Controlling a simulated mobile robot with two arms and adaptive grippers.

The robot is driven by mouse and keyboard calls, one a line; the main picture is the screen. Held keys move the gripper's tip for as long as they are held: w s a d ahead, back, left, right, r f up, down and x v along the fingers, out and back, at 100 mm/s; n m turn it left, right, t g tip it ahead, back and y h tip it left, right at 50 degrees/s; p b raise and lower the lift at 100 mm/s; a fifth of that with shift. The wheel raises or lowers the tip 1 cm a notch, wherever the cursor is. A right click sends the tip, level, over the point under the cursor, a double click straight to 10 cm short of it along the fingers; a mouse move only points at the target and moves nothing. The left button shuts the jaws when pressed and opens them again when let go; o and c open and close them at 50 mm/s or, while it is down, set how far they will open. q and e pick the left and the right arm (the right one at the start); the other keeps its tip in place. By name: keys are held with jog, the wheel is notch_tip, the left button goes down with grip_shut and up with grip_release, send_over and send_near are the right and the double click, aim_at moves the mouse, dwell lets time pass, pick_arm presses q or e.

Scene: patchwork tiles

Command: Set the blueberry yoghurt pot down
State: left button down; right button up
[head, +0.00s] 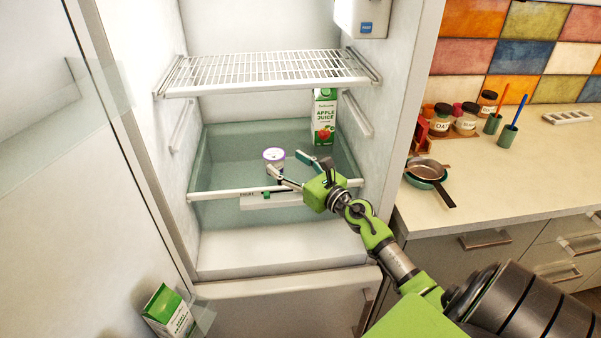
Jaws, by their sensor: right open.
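The blueberry yoghurt pot (274,158), small and white with a purple-edged lid, stands upright on the lower glass shelf (228,172) of the open fridge. My right gripper (285,163) reaches into the fridge from the right, its fingers spread apart near the pot. One finger passes close in front of the pot and the other lies to its right. I cannot tell whether either finger touches it. The pot's lower part is partly hidden by the finger. My left gripper is not in view.
An apple juice carton (323,117) stands at the back right of the same shelf. A wire rack (265,70) hangs above. The fridge door (110,170) is open at left, with a green and white carton (169,311) low down. The shelf's left side is clear.

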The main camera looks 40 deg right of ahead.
jog(key=shift+s+d+b, duration=0.1)
jog(key=shift+s+b, duration=0.2)
jog(key=shift+s, duration=2.35)
